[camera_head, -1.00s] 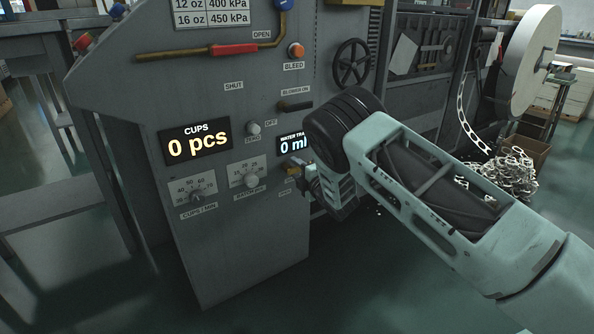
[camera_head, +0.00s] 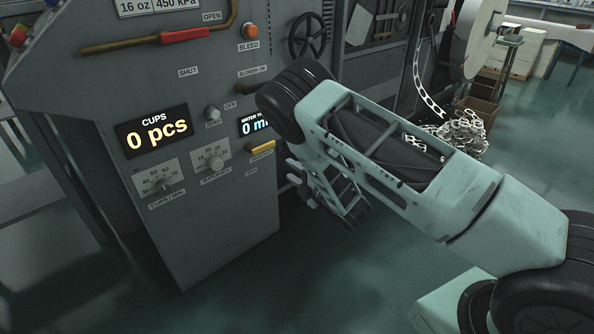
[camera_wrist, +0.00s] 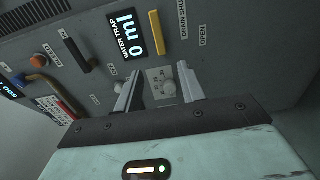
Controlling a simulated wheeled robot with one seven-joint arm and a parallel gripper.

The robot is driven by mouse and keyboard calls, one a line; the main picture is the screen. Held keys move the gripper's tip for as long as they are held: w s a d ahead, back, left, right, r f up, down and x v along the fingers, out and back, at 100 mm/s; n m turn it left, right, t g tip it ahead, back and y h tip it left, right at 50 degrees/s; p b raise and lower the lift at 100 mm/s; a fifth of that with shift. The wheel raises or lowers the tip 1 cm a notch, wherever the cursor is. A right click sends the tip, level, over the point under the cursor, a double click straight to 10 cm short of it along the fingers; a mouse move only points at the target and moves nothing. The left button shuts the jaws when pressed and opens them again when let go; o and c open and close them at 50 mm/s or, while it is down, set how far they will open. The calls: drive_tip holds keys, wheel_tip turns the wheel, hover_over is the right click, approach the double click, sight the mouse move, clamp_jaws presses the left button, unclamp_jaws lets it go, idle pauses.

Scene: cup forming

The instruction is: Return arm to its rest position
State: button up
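My pale green arm (camera_head: 395,150) reaches from the lower right toward the grey control panel (camera_head: 225,235) in the head view. My gripper (camera_head: 294,180) is at its end, beside the panel's right edge and just below right of a yellow handle (camera_head: 261,148), partly hidden by my wrist. In the wrist view my gripper (camera_wrist: 160,72) is open, its two fingers apart and pointing at the panel. A dial on a light plate (camera_wrist: 162,83) shows between them, with nothing held. The yellow handle (camera_wrist: 157,33) is beyond the fingertips, clear of them.
The panel has a cups display (camera_head: 156,133) reading 0 pcs, knobs, a red-sleeved lever (camera_head: 186,35) and a handwheel (camera_head: 308,35). A scrap pile (camera_head: 462,133) and a white reel (camera_head: 480,35) stand behind my arm. The floor at right is open.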

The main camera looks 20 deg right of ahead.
drive_tip(key=shift+s+d, duration=0.2)
drive_tip(key=shift+s, duration=0.35)
drive_tip(key=s+a+r+m+g+h, duration=0.1)
drive_tip(key=s+a+r+m+g, duration=0.4)
drive_tip(key=s+a+m, duration=0.15)
drive_tip(key=s+a+r+m+g+h, duration=0.1)
drive_tip(key=s+a+r+m+g, duration=0.45)
drive_tip(key=a, duration=0.25)
drive_tip(key=s+r+m+g+h+p, duration=0.1)
drive_tip(key=s+r+g+h, duration=0.2)
drive_tip(key=s, duration=1)
drive_tip(key=s+r+m+g, duration=0.1)
drive_tip(key=s+r+g, duration=0.4)
drive_tip(key=s, duration=0.8)
wheel_tip(320, 180, up, 34)
drive_tip(key=t+p, duration=0.1)
drive_tip(key=p, duration=3.2)
drive_tip(key=shift+d, duration=0.35)
